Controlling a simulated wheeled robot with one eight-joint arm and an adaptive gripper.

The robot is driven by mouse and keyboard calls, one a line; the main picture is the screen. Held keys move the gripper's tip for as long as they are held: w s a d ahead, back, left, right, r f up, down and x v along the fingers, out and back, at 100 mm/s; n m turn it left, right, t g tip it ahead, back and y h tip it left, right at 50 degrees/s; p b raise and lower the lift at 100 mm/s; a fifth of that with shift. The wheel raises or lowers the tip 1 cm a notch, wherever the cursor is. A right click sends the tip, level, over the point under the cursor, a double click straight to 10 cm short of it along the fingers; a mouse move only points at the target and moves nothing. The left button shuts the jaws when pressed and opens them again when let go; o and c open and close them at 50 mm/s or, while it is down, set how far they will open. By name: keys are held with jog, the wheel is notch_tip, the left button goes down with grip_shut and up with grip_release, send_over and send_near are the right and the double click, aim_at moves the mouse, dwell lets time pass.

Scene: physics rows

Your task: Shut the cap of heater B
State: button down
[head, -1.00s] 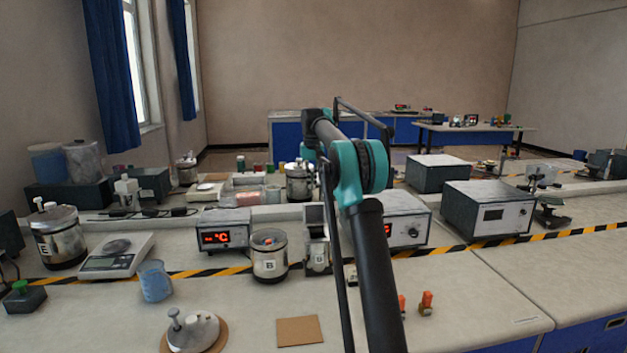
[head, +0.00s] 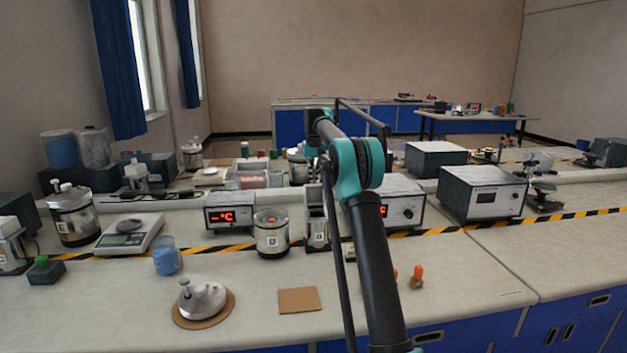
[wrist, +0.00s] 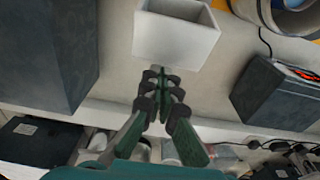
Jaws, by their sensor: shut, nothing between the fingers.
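Heater B (head: 317,236) is a small grey metal box marked B, between the round vessel B and a meter box. Its cap (head: 314,197) stands upright, open, at the back of the box. In the wrist view a pale, box-like part (wrist: 176,36), which looks like the heater's raised cap, is at the top centre. My gripper (wrist: 160,72) is shut and empty, on the far side of that part, its tips close below it in the picture. Contact cannot be told.
Vessel B (head: 272,236) stands left of the heater, with a red display box (head: 229,215) behind it. A meter box (head: 404,204) is close on the right. A loose lid (head: 203,299) and brown pad (head: 298,300) lie in front.

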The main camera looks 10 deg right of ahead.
jog(key=shift+s+r+t, duration=0.2)
jog(key=shift+s+t, duration=0.05)
jog(key=shift+t, duration=0.05)
